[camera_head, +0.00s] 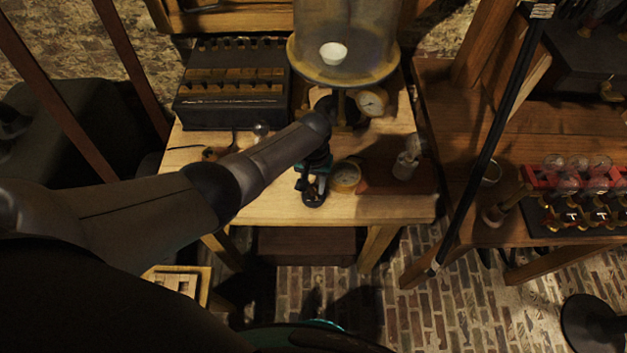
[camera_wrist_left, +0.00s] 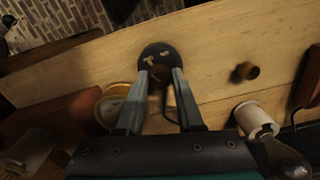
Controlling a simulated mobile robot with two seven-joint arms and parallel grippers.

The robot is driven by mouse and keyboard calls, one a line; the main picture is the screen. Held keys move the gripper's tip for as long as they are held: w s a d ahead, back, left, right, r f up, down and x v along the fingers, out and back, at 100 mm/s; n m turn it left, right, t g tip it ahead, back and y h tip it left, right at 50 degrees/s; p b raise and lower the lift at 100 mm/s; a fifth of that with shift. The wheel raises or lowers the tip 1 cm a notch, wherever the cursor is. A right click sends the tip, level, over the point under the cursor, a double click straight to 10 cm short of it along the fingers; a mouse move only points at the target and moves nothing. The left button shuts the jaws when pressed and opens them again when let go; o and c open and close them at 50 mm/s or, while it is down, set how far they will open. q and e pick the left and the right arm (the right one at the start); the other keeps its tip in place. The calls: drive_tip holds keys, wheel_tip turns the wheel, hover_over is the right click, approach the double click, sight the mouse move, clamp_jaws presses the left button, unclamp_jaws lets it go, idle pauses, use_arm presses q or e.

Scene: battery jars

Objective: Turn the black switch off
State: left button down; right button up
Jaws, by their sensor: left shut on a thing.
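The black switch (camera_head: 313,203) is a small round black base near the front edge of the light wooden table (camera_head: 262,208). In the left wrist view, its black disc (camera_wrist_left: 157,50) shows with brass-coloured parts between and just beyond my fingertips. My left gripper (camera_head: 312,184) points down at the switch. In the left wrist view, the two fingers (camera_wrist_left: 162,75) stand a little apart, shut on a part of the switch. The fingers hide much of that part, so I cannot tell the lever's exact position. My right gripper is not in view.
A brass gauge (camera_head: 346,176) sits close to the right of the switch. A glass bell jar (camera_head: 345,35) stands behind. A dark battery box (camera_head: 232,85) is at the back left. A red rack with glass bulbs (camera_head: 575,180) stands on the right table.

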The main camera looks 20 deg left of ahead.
sight(313, 187)
use_arm(q)
drive_tip(key=shift+n+p, duration=0.3)
drive_tip(key=shift+n, duration=0.8)
drive_tip(key=c, duration=0.5)
unclamp_jaws()
drive_tip(key=shift+c, duration=0.2)
drive_tip(key=shift+r, duration=0.1)
wheel_tip(313, 187, up, 6)
drive_tip(key=p, duration=0.3)
wheel_tip(313, 187, up, 9)
drive_tip(key=p, duration=0.3)
